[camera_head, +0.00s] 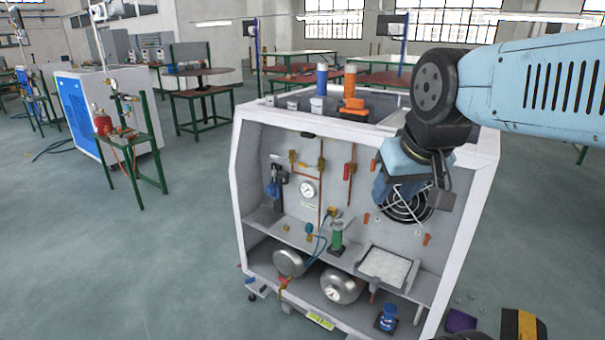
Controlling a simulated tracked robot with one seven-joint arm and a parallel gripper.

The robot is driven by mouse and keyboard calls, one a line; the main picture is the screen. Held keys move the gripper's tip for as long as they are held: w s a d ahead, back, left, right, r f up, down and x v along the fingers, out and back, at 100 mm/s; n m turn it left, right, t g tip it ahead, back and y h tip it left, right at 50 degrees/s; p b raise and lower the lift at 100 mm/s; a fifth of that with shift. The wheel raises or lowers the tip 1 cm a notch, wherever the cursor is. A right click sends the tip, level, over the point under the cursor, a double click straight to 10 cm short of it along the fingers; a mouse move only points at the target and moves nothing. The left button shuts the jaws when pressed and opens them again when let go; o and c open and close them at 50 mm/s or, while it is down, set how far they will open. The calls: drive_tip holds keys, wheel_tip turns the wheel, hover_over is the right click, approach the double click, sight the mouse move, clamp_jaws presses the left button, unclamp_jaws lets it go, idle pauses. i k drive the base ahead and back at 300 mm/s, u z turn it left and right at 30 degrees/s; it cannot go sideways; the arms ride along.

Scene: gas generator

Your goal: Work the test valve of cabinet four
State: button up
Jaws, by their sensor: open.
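A white, open-fronted cabinet (240,190) stands in the middle of the view. No readable number shows on it, so I cannot confirm that it is cabinet four. Inside are copper pipes, a round gauge (308,189), a red-handled valve (347,171) and a small brass valve (293,157). I cannot tell which fitting is the test valve. My gripper (440,198) is open, in front of the cabinet's upper right. It shows beside the round fan grille (405,212) and partly covers it. I see nothing between its fingers, though they are small and dark here.
Inside the cabinet are silver tanks (341,286), a green bottle-like part (337,236) and a grey tray (386,266). Blue and orange cylinders (322,78) stand on top. A second cabinet (72,112) and a green-legged stand (128,140) are left. Floor between is clear.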

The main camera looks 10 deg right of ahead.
sight(307, 166)
drive_tip(key=z, duration=1.75)
drive_tip(key=k, duration=0.95)
drive_tip(key=u, duration=1.35)
drive_tip(key=i, duration=1)
drive_tip(key=u, duration=0.15)
